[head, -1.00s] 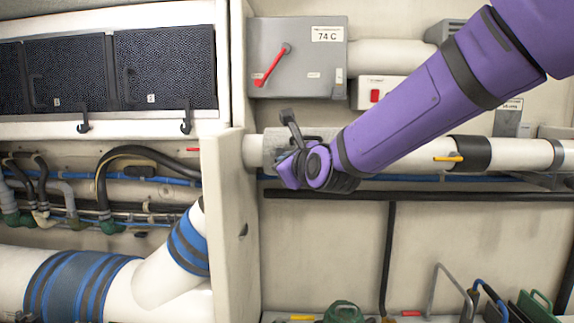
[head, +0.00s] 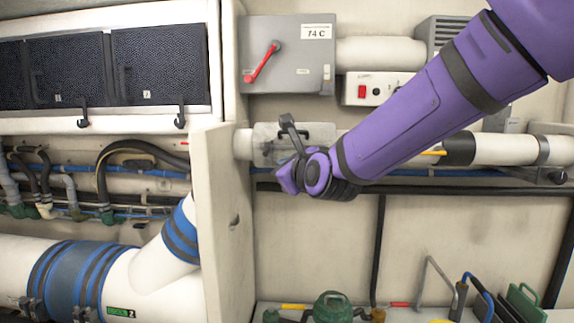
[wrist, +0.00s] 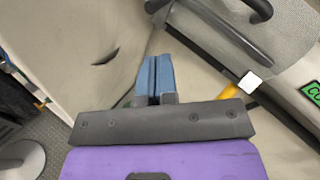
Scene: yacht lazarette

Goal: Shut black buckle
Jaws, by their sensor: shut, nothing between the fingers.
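A black buckle (head: 290,128) stands raised as a lever on a grey sleeve (head: 320,134) around the white pipe. In the head view my purple wrist is just below the buckle; the fingertips cannot be made out.
A grey box (head: 288,55) with a red lever hangs above the pipe. A pale upright panel (head: 222,220) stands left of my wrist. A yellow handle (wrist: 238,88) lies near the sleeve. Several tools and a green container (head: 332,308) sit below.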

